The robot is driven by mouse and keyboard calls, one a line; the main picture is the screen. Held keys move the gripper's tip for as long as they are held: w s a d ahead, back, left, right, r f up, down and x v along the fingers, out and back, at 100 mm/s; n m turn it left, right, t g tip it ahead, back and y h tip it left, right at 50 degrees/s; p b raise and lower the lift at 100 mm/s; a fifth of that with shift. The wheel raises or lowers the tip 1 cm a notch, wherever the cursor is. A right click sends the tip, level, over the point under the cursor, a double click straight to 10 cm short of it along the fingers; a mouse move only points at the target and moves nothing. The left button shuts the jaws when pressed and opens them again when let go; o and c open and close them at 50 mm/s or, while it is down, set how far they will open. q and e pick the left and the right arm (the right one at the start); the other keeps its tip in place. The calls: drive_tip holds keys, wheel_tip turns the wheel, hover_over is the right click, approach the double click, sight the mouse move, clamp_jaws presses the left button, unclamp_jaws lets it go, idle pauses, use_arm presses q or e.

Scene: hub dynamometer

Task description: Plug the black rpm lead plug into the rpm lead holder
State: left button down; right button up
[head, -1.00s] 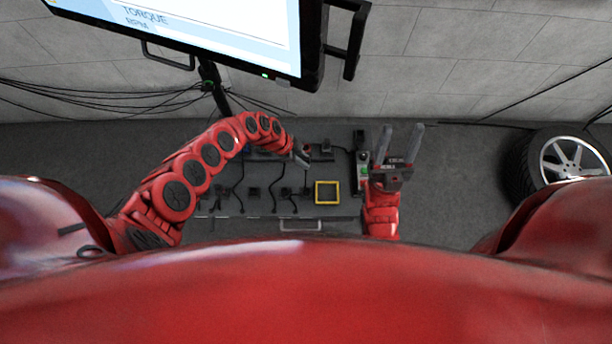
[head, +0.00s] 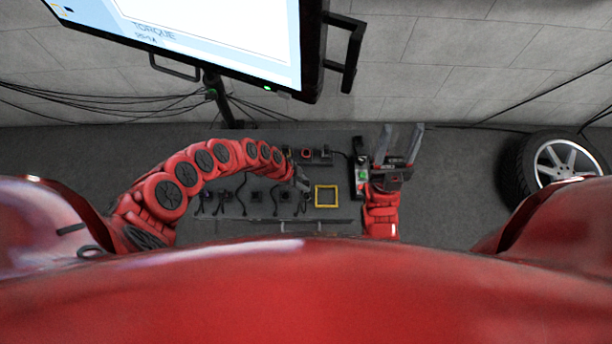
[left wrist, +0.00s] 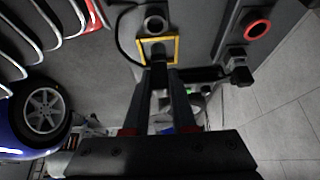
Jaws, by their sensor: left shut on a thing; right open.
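My left gripper (head: 300,182) is over the middle of the dark bench, beside the yellow square frame (head: 326,196). In the left wrist view its fingers (left wrist: 160,68) are shut on a small dark thing (left wrist: 158,50), seen against the yellow frame (left wrist: 176,48). It looks like the black rpm lead plug, with a black cable (left wrist: 119,38) curving to it. A red-ringed round port (head: 307,153) is on a block at the back of the bench; it also shows in the left wrist view (left wrist: 257,30). I cannot tell which fitting is the rpm lead holder. My right gripper (head: 402,145) is open and empty.
Several small black fittings with cables stand on the bench (head: 235,222). A box with a green button (head: 362,174) is beside my right gripper. A screen (head: 220,35) hangs above at the back. A wheel (head: 560,165) stands on the floor at right.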

use_arm(q)
drive_tip(key=shift+s, duration=0.2)
drive_tip(key=shift+f+b, duration=1.9)
drive_tip(key=shift+b, duration=0.05)
drive_tip(key=shift+f, duration=0.15)
drive_tip(key=shift+f+b, duration=1.4)
drive_tip(key=shift+b, duration=0.15)
drive_tip(key=shift+r, duration=0.1)
drive_tip(key=c, duration=0.7)
unclamp_jaws()
drive_tip(key=shift+o, duration=0.2)
